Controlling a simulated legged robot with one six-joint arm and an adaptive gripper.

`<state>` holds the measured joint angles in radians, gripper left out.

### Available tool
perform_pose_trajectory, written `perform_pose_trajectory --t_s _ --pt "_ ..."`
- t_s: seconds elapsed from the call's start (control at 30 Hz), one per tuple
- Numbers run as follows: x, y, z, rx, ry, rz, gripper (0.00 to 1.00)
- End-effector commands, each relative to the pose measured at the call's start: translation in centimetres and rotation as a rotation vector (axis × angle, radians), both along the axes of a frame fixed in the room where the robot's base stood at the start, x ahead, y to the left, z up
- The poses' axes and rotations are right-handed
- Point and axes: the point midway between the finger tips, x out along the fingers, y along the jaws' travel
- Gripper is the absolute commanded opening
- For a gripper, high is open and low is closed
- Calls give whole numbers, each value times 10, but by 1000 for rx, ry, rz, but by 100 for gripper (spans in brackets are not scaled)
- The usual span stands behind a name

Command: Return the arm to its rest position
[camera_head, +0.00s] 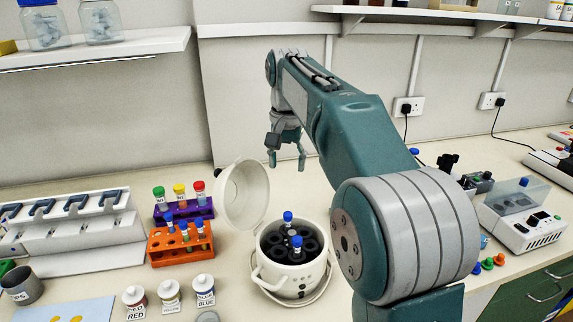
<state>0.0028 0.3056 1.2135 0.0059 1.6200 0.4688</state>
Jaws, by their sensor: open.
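My arm reaches from the lower right up and back over the bench. My gripper (287,161) hangs down at its far end, behind the centrifuge and near the back wall. Its fingers are apart with nothing between them. It is clear of the things around it.
A white centrifuge (262,277) with its lid (242,194) raised holds blue-capped tubes. An orange rack (160,256) and a purple rack (205,211) with tubes stand to its left, beside a pipette stand (75,240). Several bottles (170,293) stand in front. Shelves (110,48) overhang the bench.

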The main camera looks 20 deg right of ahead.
Motion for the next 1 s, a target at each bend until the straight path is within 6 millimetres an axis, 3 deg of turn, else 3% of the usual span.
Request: perform_pose_trajectory --t_s 0.17,0.27,0.67,1.0 --pt "-5 0 2 -1 -10 8 69" --pt "-19 0 6 -1 -35 31 69" --pt "-105 0 3 -19 -185 175 69" --pt "-180 0 -25 -52 -313 296 69"
